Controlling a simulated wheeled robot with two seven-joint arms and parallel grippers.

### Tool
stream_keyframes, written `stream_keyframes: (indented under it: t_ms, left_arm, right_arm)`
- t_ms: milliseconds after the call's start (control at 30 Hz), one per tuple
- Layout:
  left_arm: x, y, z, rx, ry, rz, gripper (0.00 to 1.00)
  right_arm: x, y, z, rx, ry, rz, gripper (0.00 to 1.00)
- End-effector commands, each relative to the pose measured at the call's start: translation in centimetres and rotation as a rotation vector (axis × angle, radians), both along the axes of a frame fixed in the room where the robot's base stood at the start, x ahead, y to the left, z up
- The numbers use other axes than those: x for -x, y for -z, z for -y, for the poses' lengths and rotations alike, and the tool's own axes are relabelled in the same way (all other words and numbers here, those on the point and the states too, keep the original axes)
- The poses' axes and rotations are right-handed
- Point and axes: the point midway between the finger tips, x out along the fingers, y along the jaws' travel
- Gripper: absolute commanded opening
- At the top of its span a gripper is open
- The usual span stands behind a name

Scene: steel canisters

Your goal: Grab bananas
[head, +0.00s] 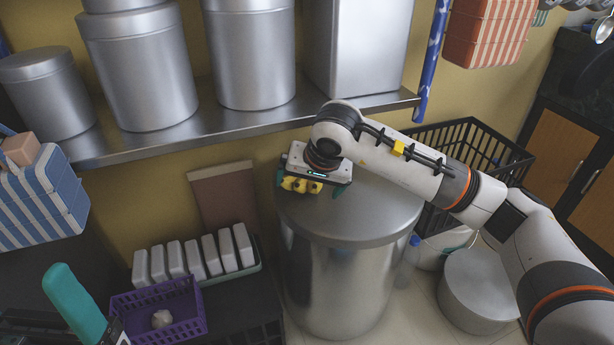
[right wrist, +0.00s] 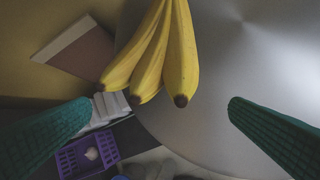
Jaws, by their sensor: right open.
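A bunch of yellow bananas (head: 301,185) lies at the back of the lid of a large steel canister (head: 345,285). In the right wrist view the bananas (right wrist: 150,60) are at the top centre, dark tips toward the bottom; the other end is cut off. My right gripper (head: 309,185) is above the bunch, its body hiding part of it. Its green fingers (right wrist: 160,103) are wide apart and empty, with the banana tips between and slightly beyond them. Neither finger touches the bananas in that view. One green finger of my left gripper (head: 75,304) shows at the lower left.
A steel shelf (head: 205,124) with several canisters hangs just behind and above my right gripper. A black wire basket (head: 480,145) is at the right. A purple basket (head: 160,310) and a row of white containers (head: 195,258) stand at the lower left.

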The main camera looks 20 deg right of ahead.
Motion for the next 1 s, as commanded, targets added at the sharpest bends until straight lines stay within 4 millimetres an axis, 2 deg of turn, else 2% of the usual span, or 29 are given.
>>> stream_keyframes:
  t_ms: [133,200,300,600,900,1000]
  left_arm:
    - [-0.1,0.2,0.0,0.0,-0.001,0.017,0.83]
    - [-0.2,-0.4,0.1,-0.002,-0.002,0.044,0.83]
    - [-0.3,-0.7,0.1,-0.004,-0.003,0.055,0.83]
    - [-0.3,-0.9,0.2,-0.005,-0.003,0.057,0.83]
    - [-0.3,-0.9,0.2,-0.005,-0.003,0.057,0.83]
    - [-0.3,-0.9,0.2,-0.005,-0.003,0.058,0.83]
  right_arm:
    - [-2.4,0.5,-0.5,-0.002,0.0,-0.001,1.0]
    - [-2.7,1.8,-0.5,-0.001,0.0,-0.004,1.0]
    - [-3.2,2.5,-0.5,-0.001,0.0,-0.002,1.0]
    - [-3.3,2.7,-0.6,-0.001,-0.001,0.0,0.98]
    - [-3.3,2.7,-0.5,0.0,0.0,-0.001,0.49]
    - [-3.3,2.7,-0.5,-0.001,0.0,0.0,0.48]
